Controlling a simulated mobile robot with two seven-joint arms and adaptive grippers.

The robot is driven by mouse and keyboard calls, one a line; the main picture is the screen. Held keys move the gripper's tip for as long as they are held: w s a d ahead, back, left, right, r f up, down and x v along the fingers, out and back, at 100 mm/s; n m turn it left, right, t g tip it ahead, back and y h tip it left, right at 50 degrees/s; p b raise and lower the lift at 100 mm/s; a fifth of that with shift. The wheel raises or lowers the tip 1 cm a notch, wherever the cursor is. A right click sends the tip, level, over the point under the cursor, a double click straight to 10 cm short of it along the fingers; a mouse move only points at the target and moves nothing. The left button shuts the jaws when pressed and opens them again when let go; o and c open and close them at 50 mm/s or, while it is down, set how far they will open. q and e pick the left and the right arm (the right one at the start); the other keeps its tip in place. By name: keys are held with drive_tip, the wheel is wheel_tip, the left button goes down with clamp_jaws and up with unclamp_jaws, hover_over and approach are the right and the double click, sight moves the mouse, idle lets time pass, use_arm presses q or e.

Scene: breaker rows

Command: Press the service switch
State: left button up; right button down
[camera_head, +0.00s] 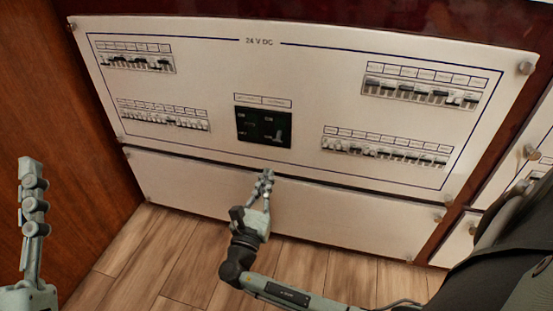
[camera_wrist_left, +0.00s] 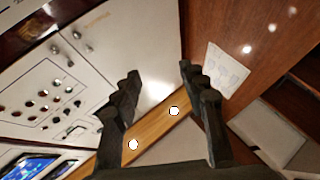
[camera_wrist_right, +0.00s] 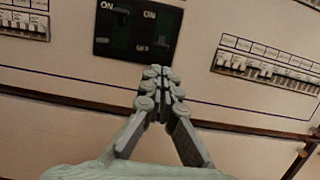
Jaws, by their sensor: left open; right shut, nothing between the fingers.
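A black switch block (camera_head: 264,127) with ON markings sits in the middle of the white 24 V DC panel (camera_head: 225,75). It holds two switches side by side; their labels are too small to read, so I cannot tell which is the service switch. The block also shows at the top of the right wrist view (camera_wrist_right: 138,42). My right gripper (camera_head: 266,174) is shut and empty, its fingertips appearing just below the block and apart from it. My left gripper (camera_head: 32,162) is open and empty at the far left; its spread fingers show in the left wrist view (camera_wrist_left: 160,72).
Breaker rows flank the block: upper left (camera_head: 135,62), lower left (camera_head: 163,120), upper right (camera_head: 418,93) and lower right (camera_head: 385,154). A plain white lower panel (camera_head: 330,210) lies below. Wooden floor (camera_head: 150,255) is clear in front. A wooden wall (camera_head: 60,90) stands at the left.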

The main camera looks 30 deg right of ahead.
use_arm(q)
drive_tip(key=s+r+t, duration=0.2)
drive_tip(key=r, duration=0.1)
drive_tip(key=shift+s+r+h, duration=0.1)
drive_tip(key=shift+s+h, duration=0.2)
drive_tip(key=shift+h, duration=0.1)
use_arm(e)
drive_tip(key=shift+f, duration=0.45)
